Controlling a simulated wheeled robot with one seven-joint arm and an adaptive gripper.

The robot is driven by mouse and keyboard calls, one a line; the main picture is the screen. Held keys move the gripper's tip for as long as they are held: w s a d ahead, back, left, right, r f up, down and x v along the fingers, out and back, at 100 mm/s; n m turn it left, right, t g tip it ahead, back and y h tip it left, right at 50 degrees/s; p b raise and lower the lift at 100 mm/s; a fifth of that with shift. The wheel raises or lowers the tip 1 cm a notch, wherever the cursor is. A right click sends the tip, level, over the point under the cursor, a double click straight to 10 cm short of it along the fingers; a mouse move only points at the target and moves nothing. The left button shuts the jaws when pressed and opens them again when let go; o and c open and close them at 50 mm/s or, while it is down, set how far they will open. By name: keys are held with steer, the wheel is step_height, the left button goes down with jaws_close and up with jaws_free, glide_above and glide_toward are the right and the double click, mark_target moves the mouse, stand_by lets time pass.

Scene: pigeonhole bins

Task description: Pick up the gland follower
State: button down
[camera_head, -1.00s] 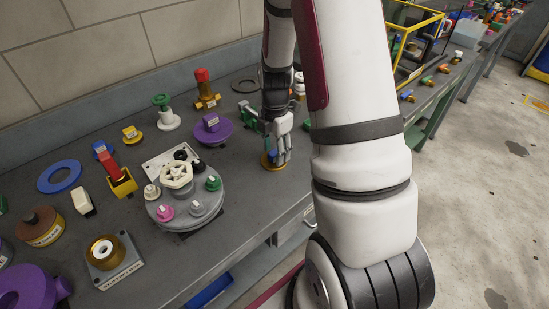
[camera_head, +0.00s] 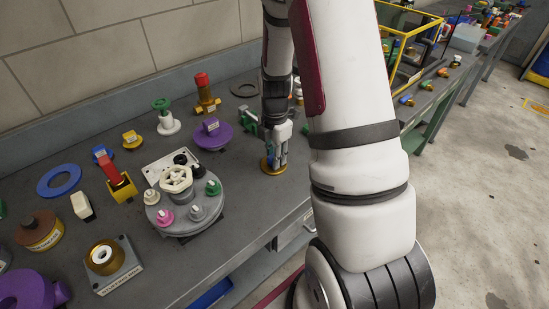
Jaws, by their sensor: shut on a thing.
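The gland follower, which I take to be the round brass-coloured piece (camera_head: 268,168), sits at the bench's front edge, left of my big white arm link. My gripper (camera_head: 275,158) points down over it and is shut on its upper part. The fingers hide most of that part; a bit of blue shows between them. The brass rim shows below the fingertips and appears to rest on the bench top.
A grey round plate (camera_head: 168,218) with coloured knobs and a cream handwheel (camera_head: 176,179) stands left of my gripper. A purple flanged piece (camera_head: 213,136) and a green part (camera_head: 247,117) are behind it. Bare bench lies between the plate and the brass piece.

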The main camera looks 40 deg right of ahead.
steer(key=shift+r, duration=0.7)
step_height(320, 180, up, 2)
steer(key=shift+w+r, duration=0.1)
steer(key=shift+r, duration=0.05)
steer(key=s+a, duration=0.2)
steer(key=s, duration=0.2)
steer(key=s+a, duration=0.3)
steer(key=s, duration=0.1)
steer(key=s+a+r, duration=0.1)
steer(key=s+a, duration=0.1)
steer(key=s, duration=0.2)
steer(key=shift+a+r, duration=0.1)
steer(key=shift+a, duration=0.2)
steer(key=s+a+p, duration=0.1)
steer(key=p, duration=0.1)
steer(key=shift+s+p, duration=0.2)
steer(key=shift+p, duration=0.1)
steer(key=shift+s, duration=0.1)
steer(key=shift+a, duration=0.1)
